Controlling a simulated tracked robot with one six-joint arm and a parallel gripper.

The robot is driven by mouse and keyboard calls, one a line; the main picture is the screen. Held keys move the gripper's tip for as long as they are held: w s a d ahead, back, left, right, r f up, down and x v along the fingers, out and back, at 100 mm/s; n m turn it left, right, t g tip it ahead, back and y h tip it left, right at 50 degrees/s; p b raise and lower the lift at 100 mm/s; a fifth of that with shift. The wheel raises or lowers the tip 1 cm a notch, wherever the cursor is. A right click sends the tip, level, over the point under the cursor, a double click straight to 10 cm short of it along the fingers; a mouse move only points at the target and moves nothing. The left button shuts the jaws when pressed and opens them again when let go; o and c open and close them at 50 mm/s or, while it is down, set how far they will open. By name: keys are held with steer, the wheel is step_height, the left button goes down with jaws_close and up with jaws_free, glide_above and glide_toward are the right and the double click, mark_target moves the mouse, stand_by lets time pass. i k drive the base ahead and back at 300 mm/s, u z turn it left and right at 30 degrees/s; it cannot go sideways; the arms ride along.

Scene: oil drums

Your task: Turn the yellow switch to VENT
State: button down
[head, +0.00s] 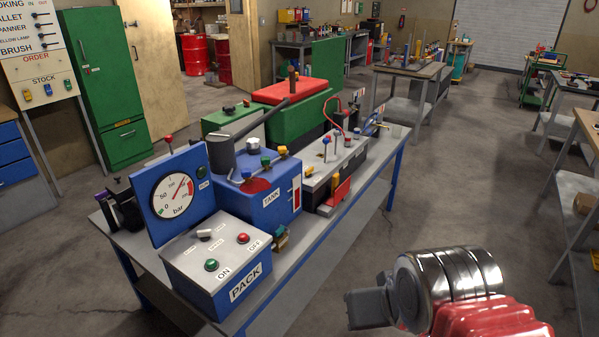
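On the workbench, a blue TANK box (268,205) carries small coloured handles on its top. I cannot tell which yellow part is the switch, and no VENT label is legible. My gripper (370,308), a dark grey end on my red and silver arm, is at the lower right, clear of the bench and away from the tank. Its fingers cannot be made out.
The blue PACK box (218,265) with buttons and a pale knob, and a pressure gauge (173,195), stand at the bench's near end. A grey device (330,170) stands beyond the tank. A STOCK panel (45,65) is at far left. Floor right of the bench is clear.

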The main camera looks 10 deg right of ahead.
mark_target(308, 173)
steer(key=z, duration=0.2)
steer(key=i, duration=1.95)
steer(key=u, duration=0.75)
